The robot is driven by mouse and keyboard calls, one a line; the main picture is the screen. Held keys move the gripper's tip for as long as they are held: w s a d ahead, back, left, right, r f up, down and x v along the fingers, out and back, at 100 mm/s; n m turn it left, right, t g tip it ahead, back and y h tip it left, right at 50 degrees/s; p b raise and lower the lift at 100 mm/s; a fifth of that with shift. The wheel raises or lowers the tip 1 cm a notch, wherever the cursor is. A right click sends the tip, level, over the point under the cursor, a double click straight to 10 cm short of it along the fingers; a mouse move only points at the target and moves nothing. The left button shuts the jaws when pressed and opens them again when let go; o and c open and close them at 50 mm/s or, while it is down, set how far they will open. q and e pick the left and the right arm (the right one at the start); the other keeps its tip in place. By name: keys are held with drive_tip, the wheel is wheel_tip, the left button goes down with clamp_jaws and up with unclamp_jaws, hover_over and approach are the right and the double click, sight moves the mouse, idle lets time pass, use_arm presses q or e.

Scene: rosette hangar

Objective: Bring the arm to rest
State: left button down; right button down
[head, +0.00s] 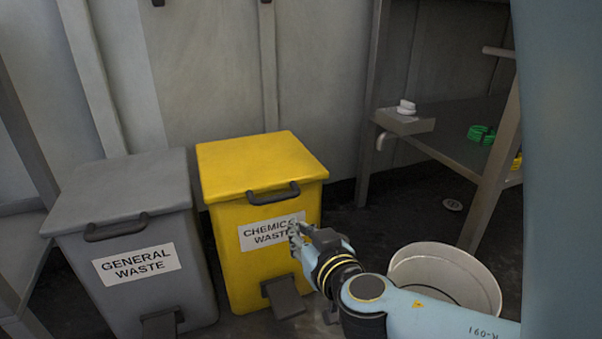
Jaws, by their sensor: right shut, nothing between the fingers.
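My right arm comes in from the lower right. Its gripper (296,236) is shut and empty, in front of the label of the yellow chemical waste bin (226,207). It covers the end of the label's words. I cannot tell whether the fingertips touch the bin. The bin's lid (258,160) is down. My left gripper is not in view.
A grey general waste bin (82,245), lid down, stands left of the yellow one. A white bucket (450,262) stands behind my right forearm. A metal bench (455,140) at the right holds a white item (405,107) and green coils (481,134).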

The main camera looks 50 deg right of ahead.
drive_tip(key=shift+s+a+f, duration=0.1)
drive_tip(key=shift+s, duration=0.1)
drive_tip(key=shift+s, duration=0.1)
